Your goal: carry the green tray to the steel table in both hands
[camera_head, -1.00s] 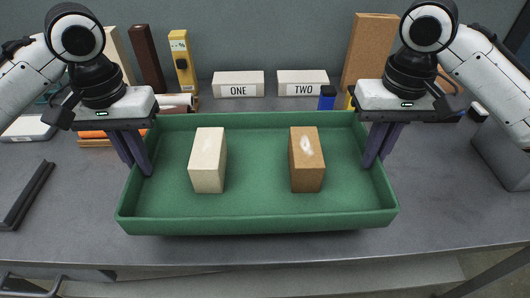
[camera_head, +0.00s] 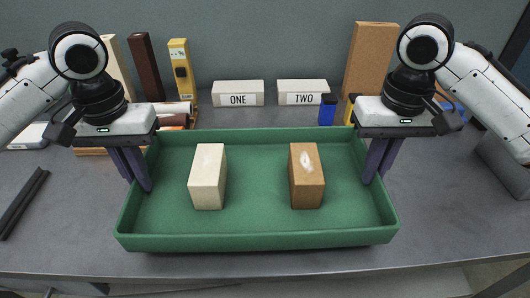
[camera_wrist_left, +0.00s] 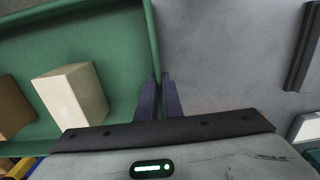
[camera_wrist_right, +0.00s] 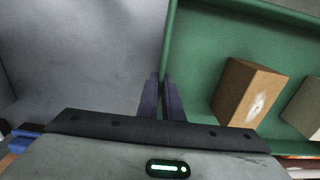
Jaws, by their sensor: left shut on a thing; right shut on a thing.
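The green tray (camera_head: 255,243) is in the middle of the head view, over the front of the grey table. A cream block (camera_head: 207,178) stands in its left half and a brown block (camera_head: 306,177) with a pale patch in its right half. My left gripper (camera_head: 142,188) is shut on the tray's left wall; the wall (camera_wrist_left: 154,45) runs between its fingers in the left wrist view. My right gripper (camera_head: 372,180) is shut on the right wall, which also shows in the right wrist view (camera_wrist_right: 169,40). Whether the tray touches the table is hard to tell.
Signs ONE (camera_head: 238,94) and TWO (camera_head: 302,93) stand behind the tray. A dark bar (camera_head: 22,203) lies left. The table's front edge is close.

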